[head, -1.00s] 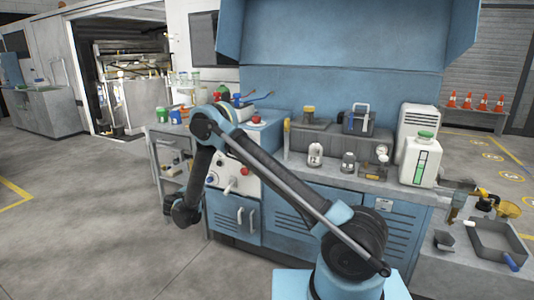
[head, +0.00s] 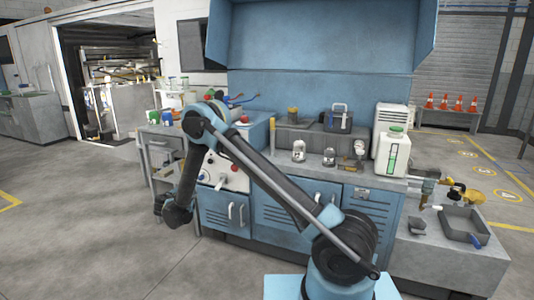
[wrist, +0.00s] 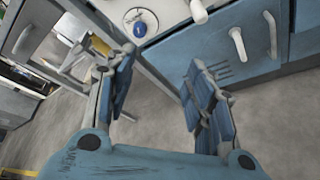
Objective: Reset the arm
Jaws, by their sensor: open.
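My arm (head: 258,178) is folded in the head view, rising from its blue base to a raised elbow and then down to the wrist at the left. In the head view the gripper's fingers are hidden or too small to make out. In the wrist view my gripper (wrist: 160,95) is open and empty. Its two blue-padded fingers stand apart, with grey floor between them. It is in front of the blue cabinet (wrist: 215,50) and touches nothing that I can see.
A blue workbench (head: 295,205) with drawers and doors runs behind my arm. A white jug (head: 392,153) with a green cap stands on it. A grey tray (head: 465,226) lies on a lower bench at the right. The floor (head: 90,235) at the left is clear.

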